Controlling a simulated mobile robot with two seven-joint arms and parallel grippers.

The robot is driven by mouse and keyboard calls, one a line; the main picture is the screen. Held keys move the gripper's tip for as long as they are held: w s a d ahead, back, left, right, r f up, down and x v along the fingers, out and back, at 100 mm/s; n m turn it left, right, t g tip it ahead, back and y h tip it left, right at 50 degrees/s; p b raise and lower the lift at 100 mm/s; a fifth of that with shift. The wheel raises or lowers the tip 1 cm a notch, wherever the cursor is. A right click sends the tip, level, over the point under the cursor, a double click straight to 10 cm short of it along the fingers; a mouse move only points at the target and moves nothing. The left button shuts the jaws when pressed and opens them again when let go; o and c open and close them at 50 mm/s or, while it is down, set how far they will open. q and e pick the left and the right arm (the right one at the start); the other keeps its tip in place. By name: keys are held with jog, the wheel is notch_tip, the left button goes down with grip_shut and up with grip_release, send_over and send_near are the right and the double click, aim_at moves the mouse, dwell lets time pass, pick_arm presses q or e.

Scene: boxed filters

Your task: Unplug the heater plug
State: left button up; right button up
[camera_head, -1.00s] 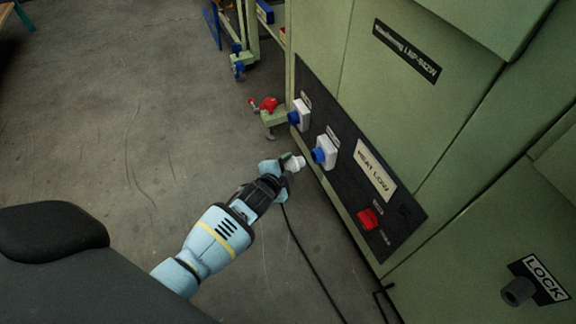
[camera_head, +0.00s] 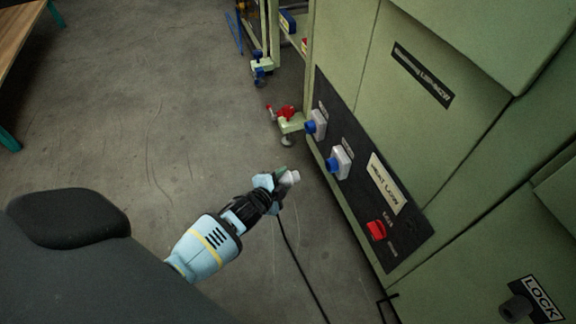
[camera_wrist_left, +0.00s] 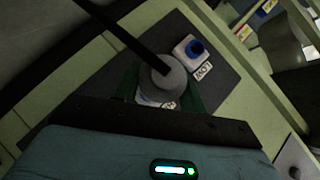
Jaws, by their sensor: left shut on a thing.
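My left gripper (camera_head: 278,181) is shut on the heater plug (camera_head: 292,177), a pale round plug with a black cable hanging from it. The plug is apart from the machine panel, with floor showing between them. In the left wrist view the plug (camera_wrist_left: 163,80) is a grey disc between my fingers, with its dark cable running to the upper left. Two white sockets with blue covers are on the black panel (camera_head: 407,237): the upper socket (camera_head: 318,123) and the lower socket (camera_head: 341,162). My right gripper is not in view.
The green machine (camera_head: 480,180) fills the right side. A red switch (camera_head: 376,231) and a label plate (camera_head: 387,183) are on its panel. A red-handled caster (camera_head: 288,118) stands at its far corner. A wooden table (camera_head: 20,35) is at upper left. The floor (camera_head: 150,120) between is clear.

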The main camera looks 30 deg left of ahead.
pick_arm(q)
jog(key=shift+s+a+p, duration=0.4)
jog(key=shift+s+a, duration=0.45)
jog(key=shift+s, duration=0.25)
